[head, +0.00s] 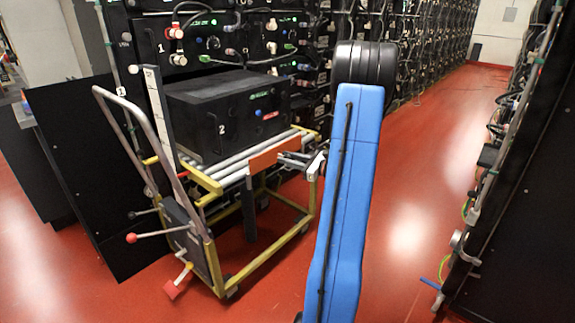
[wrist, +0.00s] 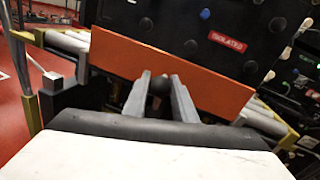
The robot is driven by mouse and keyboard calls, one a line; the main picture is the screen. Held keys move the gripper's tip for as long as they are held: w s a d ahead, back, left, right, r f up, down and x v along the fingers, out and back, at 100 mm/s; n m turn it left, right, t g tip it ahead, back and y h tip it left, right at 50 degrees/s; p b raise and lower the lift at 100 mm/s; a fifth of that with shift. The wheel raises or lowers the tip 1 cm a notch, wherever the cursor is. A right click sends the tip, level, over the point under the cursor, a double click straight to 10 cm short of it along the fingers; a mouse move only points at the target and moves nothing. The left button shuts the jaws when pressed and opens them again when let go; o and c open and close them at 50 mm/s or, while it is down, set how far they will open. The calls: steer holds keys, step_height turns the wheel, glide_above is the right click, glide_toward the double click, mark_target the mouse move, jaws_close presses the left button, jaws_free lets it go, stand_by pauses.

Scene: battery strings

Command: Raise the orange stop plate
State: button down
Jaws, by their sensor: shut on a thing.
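The orange stop plate (head: 277,156) stands across the end of the trolley's roller top, slightly tilted in the picture. In the wrist view the orange stop plate (wrist: 205,88) spans the middle, in front of the black battery box. My gripper (head: 290,158) is at the plate's near face. In the wrist view my gripper (wrist: 158,82) has its two grey fingers shut on a dark round knob (wrist: 157,85) at the plate's lower edge. What lies behind the knob is mostly hidden by the fingers.
The black battery box (head: 225,115), marked 2, rests on the trolley's rollers (head: 222,178) behind the plate. The yellow-framed trolley (head: 262,253) has a grey push handle and levers at left. Battery racks (head: 330,60) stand behind.

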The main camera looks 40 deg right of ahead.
steer(key=shift+d+r, duration=0.1)
steer(key=shift+r, duration=0.15)
steer(key=c, duration=1.5)
jaws_free()
steer(key=shift+r, duration=0.1)
steer(key=shift+o, duration=0.2)
steer(key=shift+s+d, duration=0.15)
steer(key=shift+s, duration=0.4)
steer(key=v, duration=1.6)
steer(key=shift+s, duration=0.1)
